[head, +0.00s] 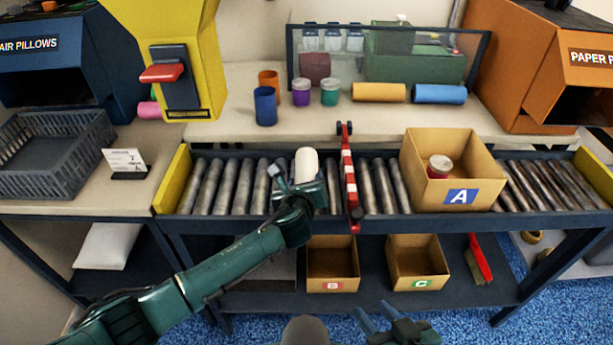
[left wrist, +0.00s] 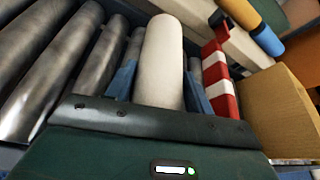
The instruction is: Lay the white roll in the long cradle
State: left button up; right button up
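The white roll (head: 307,163) is over the conveyor rollers, left of the red-and-white striped bar, its far end pointing to the back. In the left wrist view the roll (left wrist: 161,60) runs away from the palm between the blue fingers of my left gripper (left wrist: 161,85). The fingers press close along both sides, with no gap visible; they look shut on it. In the head view my left gripper (head: 296,184) hides the roll's near end. I cannot tell whether the roll touches the rollers. My right gripper (head: 378,315) is open and empty at the bottom. I cannot make out a long cradle.
The striped bar (head: 348,175) crosses the conveyor close to the roll's right. Carton A (head: 475,190) holds a small can. Cups, a yellow roll (head: 379,92) and a blue roll (head: 439,94) sit on the back table. Rollers left of my gripper are clear.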

pick_arm(q)
jog(key=c, duration=0.7)
